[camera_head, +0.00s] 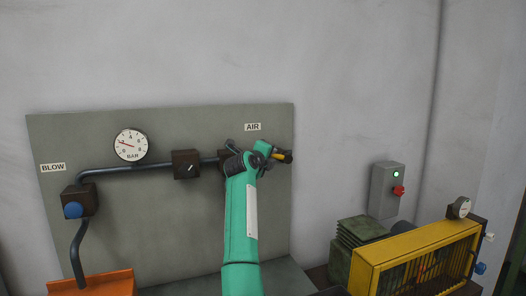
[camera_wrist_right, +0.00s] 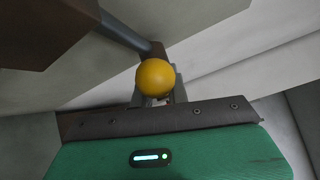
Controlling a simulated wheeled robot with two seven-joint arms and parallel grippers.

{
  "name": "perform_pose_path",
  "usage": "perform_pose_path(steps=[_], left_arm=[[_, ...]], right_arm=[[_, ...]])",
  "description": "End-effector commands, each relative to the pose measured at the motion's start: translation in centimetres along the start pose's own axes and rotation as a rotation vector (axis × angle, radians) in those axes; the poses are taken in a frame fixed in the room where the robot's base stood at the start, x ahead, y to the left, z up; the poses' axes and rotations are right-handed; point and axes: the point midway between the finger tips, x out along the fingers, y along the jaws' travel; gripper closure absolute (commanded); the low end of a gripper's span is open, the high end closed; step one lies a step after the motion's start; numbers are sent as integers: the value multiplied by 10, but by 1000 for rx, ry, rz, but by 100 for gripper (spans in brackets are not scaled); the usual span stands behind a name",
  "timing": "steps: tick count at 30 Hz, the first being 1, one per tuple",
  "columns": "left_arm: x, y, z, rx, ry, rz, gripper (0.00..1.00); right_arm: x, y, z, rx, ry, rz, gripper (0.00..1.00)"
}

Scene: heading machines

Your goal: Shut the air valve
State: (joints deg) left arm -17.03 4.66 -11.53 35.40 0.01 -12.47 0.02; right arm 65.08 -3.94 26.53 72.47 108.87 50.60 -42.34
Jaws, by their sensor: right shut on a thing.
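The air valve is on the grey-green panel under the AIR label (camera_head: 252,127). Its brown body (camera_head: 224,157) is mostly hidden behind my right arm in the head view. The valve's yellow handle (camera_head: 279,156) shows at the right of my wrist, near the panel's right edge. In the right wrist view the handle's end is a round yellow knob (camera_wrist_right: 155,77) in front of the jaws. My right gripper (camera_head: 284,157) is shut on the handle; its fingers are largely hidden behind the knob in the wrist view. My left gripper is not in view.
A dark pipe (camera_head: 130,169) runs along the panel (camera_head: 150,230) past a pressure gauge (camera_head: 131,145) and a brown switch block (camera_head: 186,164). A grey box with a red knob (camera_head: 385,188) and a yellow guard (camera_head: 412,255) stand right.

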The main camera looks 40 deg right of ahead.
Motion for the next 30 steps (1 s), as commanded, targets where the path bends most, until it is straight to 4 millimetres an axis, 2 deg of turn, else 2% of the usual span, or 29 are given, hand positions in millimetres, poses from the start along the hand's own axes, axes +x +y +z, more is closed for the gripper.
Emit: perform_pose_path(steps=[1, 3, 10, 17, 30], left_arm=[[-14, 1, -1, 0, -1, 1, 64], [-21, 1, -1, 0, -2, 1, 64], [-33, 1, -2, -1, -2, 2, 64], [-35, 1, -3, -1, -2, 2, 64], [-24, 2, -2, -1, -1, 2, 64]], right_arm=[[0, -11, 4, 33, 6, 34, 100], [3, -16, 4, 80, 18, 79, 100], [8, -27, 2, 233, 60, 231, 100], [15, -39, -1, 386, 100, 380, 100], [31, -58, -13, 668, 179, 664, 100]])
